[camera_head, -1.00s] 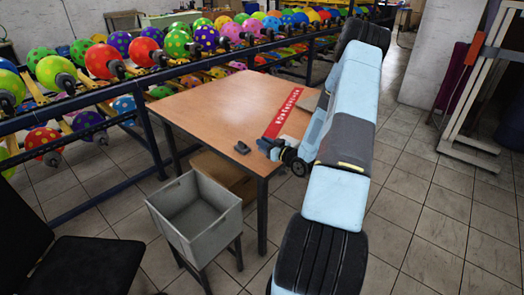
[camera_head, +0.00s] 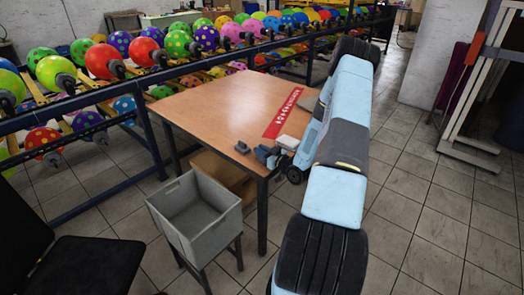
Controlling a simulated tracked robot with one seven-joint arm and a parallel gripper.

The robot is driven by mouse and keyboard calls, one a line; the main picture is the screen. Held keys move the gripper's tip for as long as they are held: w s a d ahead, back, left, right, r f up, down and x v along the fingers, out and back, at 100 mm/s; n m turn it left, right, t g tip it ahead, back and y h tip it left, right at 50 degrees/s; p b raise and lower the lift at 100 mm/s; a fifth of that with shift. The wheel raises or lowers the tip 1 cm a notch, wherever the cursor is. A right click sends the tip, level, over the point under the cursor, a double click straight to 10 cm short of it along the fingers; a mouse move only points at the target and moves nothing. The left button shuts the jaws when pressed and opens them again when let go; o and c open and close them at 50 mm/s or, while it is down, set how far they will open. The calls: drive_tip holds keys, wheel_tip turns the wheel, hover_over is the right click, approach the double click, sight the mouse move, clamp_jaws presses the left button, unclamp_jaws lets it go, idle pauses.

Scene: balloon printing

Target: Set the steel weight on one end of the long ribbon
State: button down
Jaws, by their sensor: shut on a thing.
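The long ribbon (camera_head: 283,113) is red with pale print and lies flat on the wooden table, running from the back right toward the front. My gripper (camera_head: 265,155) is low over the table's front right part, just nearer than the ribbon's near end and apart from it in the picture. It is shut on a small grey thing, seemingly the steel weight, though its outline merges with the fingers. A small dark grey object (camera_head: 241,147) lies on the table left of my gripper. My arm hides part of the table's right side.
The table (camera_head: 210,110) is bare on its left and middle. A pale block (camera_head: 288,142) shows beside my gripper. A grey bin (camera_head: 200,215) stands in front of the table, a cardboard box (camera_head: 222,175) beneath. Racks of balloons (camera_head: 110,60) line the back left.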

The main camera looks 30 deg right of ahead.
drive_tip(key=c, duration=1)
unclamp_jaws()
drive_tip(key=shift+s, duration=0.1)
